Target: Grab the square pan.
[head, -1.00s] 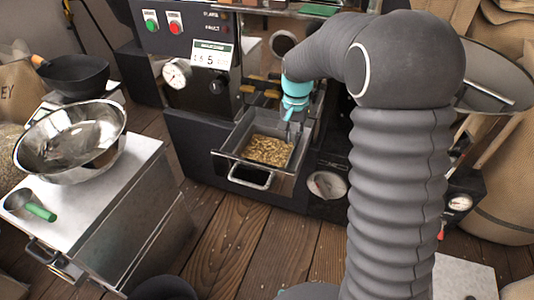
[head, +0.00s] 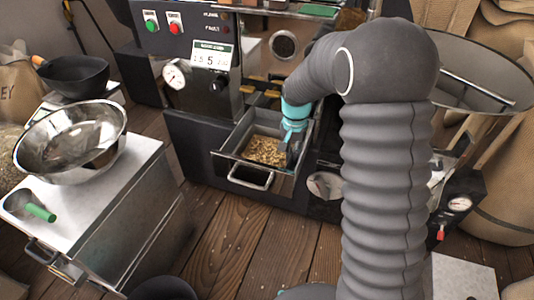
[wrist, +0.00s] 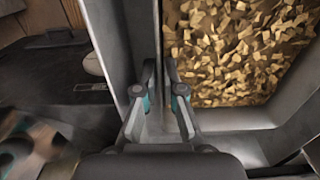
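The square pan (head: 233,160) is a grey metal drawer-like tray with tan chips in it and a handle (head: 249,183) on its front. It sits in the front of the roasting machine. My gripper (head: 293,150) is low at the pan's right wall in the head view. In the wrist view the pan (wrist: 235,118) fills the upper right. My two fingers (wrist: 161,72) are close together at its side wall, with a narrow gap between the tips. I cannot tell whether they touch or clamp the wall.
A white-topped metal cabinet (head: 120,180) at left bears a steel bowl (head: 60,150) and a green-handled scoop (head: 40,211). The machine's control panel (head: 190,50) rises behind the pan. Wooden floor (head: 240,235) in front of the pan is clear.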

